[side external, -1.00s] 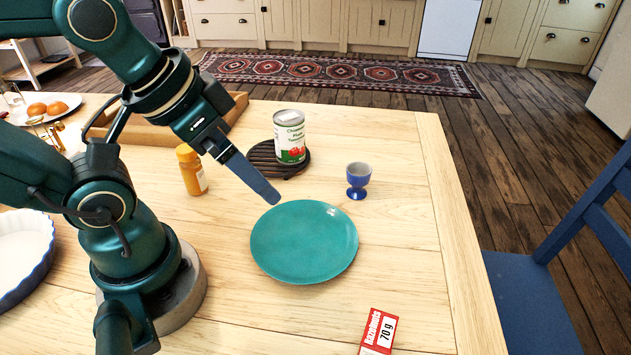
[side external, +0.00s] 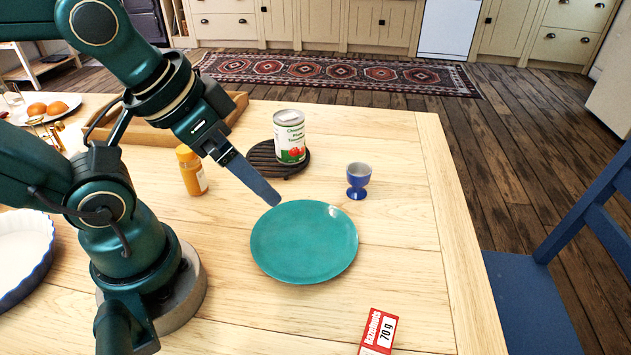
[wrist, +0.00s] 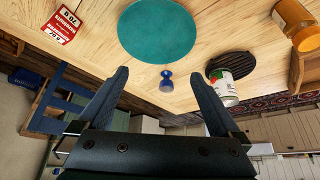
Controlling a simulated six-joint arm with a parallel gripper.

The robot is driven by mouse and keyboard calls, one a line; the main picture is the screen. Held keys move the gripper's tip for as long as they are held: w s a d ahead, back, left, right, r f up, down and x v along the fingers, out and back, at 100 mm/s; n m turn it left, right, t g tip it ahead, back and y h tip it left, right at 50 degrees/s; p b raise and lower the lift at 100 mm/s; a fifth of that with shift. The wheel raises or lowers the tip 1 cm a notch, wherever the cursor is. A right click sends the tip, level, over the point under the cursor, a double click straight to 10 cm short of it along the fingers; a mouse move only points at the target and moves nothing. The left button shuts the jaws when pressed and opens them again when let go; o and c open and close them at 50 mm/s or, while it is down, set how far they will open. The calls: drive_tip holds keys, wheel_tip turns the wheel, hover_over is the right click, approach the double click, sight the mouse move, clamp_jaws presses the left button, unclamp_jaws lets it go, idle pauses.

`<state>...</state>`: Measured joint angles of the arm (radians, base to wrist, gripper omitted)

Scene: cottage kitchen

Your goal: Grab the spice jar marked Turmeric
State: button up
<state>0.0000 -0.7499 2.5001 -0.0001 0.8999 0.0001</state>
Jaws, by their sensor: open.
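The spice jar (side external: 191,171) has an orange-yellow cap and body and stands upright on the table, left of the gripper in the side view. Its label faces partly away and I cannot read it. In the wrist view the jar (wrist: 296,20) is at the top right corner. My gripper (side external: 276,198) is above the table near the back edge of the teal plate, with the jar apart from it. In the wrist view the two fingers of my gripper (wrist: 161,88) are spread wide with nothing between them.
A teal plate (side external: 304,242) lies mid-table. A tomato can (side external: 289,138) stands on a dark trivet (side external: 263,160). A blue egg cup (side external: 358,181) stands right of it. A red hazelnut packet (side external: 378,332) is at the front. A wooden tray (side external: 236,108) lies behind the jar.

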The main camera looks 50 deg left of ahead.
drive_tip(key=shift+c, duration=1)
wheel_tip(320, 180, up, 5)
drive_tip(key=m+g+y, duration=0.5)
drive_tip(key=m+y, duration=0.9)
drive_tip(key=m, duration=0.5)
hover_over(197, 179)
drive_tip(key=shift+n, duration=0.3)
wheel_tip(197, 179, down, 18)
drive_tip(key=shift+f, duration=0.75)
drive_tip(key=shift+h, duration=0.3)
drive_tip(key=shift+x, duration=2.55)
